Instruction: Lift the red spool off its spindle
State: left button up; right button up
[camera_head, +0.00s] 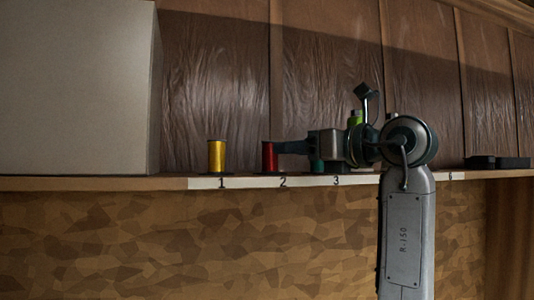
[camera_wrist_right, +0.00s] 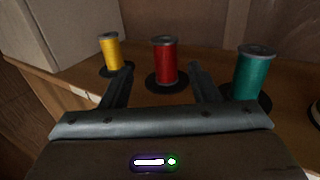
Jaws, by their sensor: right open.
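The red spool (camera_head: 268,156) stands upright on the shelf above the label 2. It also shows in the right wrist view (camera_wrist_right: 165,62), upright on a dark round base. My right gripper (camera_head: 284,147) reaches in from the right at the spool's height. In the right wrist view its two fingers (camera_wrist_right: 160,80) are apart and empty, with the red spool ahead, lined up with the gap between them. The spindle itself is mostly hidden inside the spool. My left gripper is in neither view.
A yellow spool (camera_head: 217,156) stands at label 1, left of the red one. A teal spool (camera_wrist_right: 252,72) stands to its right, close to my right finger. A large pale box (camera_head: 75,88) fills the shelf's left. A flat black object (camera_head: 498,162) lies far right.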

aim_at(270, 148)
jog(key=shift+w+a+r, duration=0.25)
jog(key=shift+w+a, duration=0.1)
jog(key=shift+a, duration=0.1)
jog(key=shift+p+x, duration=0.4)
jog(key=shift+x, duration=0.4)
jog(key=p+x, duration=0.2)
jog(key=x, duration=0.1)
jog(key=p+x, duration=0.1)
jog(key=shift+w+d+r+p, duration=0.15)
jog(key=shift+w+p, duration=0.2)
jog(key=shift+w, duration=0.1)
jog(key=shift+w+a, duration=0.25)
jog(key=shift+a, duration=0.15)
jog(key=shift+d, duration=0.15)
jog(key=c, duration=0.7)
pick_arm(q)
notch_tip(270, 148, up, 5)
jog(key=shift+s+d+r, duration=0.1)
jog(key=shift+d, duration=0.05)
pick_arm(e)
jog(key=c, duration=0.3)
